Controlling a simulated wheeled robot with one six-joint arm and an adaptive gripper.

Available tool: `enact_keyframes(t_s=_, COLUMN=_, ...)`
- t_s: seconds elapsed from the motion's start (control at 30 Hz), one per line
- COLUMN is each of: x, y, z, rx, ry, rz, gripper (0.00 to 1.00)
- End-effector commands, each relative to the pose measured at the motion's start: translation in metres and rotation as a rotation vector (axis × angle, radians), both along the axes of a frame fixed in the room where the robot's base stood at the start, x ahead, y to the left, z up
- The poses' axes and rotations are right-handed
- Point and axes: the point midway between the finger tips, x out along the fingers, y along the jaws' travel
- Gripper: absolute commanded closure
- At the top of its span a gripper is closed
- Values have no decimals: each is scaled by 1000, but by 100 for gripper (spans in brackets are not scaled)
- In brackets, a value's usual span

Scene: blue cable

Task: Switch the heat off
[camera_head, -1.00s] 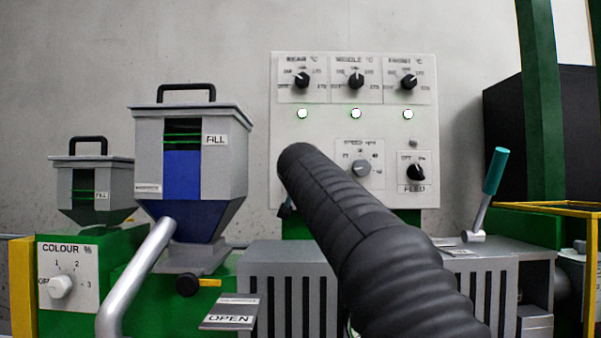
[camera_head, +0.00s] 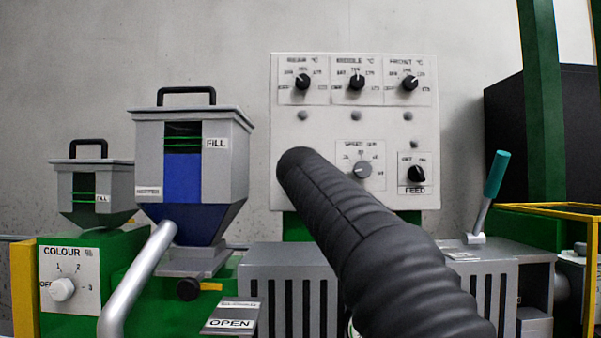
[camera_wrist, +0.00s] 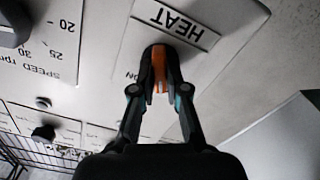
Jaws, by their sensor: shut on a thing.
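In the wrist view the HEAT label (camera_wrist: 177,21) is seen upside down on the pale panel, with "ON" lettering near it. Just below the label is the heat switch (camera_wrist: 159,64), with an orange part showing between my fingers. My gripper (camera_wrist: 163,82) is shut on it, and the fingers hide much of its shape. In the head view my dark arm covers this part of the control panel (camera_head: 285,170), so the switch and gripper are hidden there. The panel's three lamps, left (camera_head: 303,116), middle (camera_head: 355,114) and right (camera_head: 407,116), are grey and unlit.
Three temperature dials, rear (camera_head: 302,82), middle (camera_head: 356,82) and front (camera_head: 410,83), sit above the lamps. A speed knob (camera_head: 362,170) and a feed switch (camera_head: 416,174) are right of my arm. Hoppers (camera_head: 222,160) stand left; a teal-handled lever (camera_head: 496,173) stands right.

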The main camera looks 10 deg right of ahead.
Motion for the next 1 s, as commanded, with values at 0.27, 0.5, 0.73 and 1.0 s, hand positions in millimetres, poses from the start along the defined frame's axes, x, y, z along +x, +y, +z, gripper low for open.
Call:
enact_keyframes(t_s=0.27, x=0, y=0, z=0, rx=-63, ry=12, rz=0, gripper=100)
enact_keyframes(t_s=0.5, x=0, y=0, z=0, rx=-71, ry=13, rz=0, gripper=100)
enact_keyframes(t_s=0.73, x=0, y=0, z=0, rx=-70, ry=13, rz=0, gripper=77)
enact_keyframes(t_s=1.0, x=0, y=0, z=0, rx=-69, ry=14, rz=0, gripper=61)
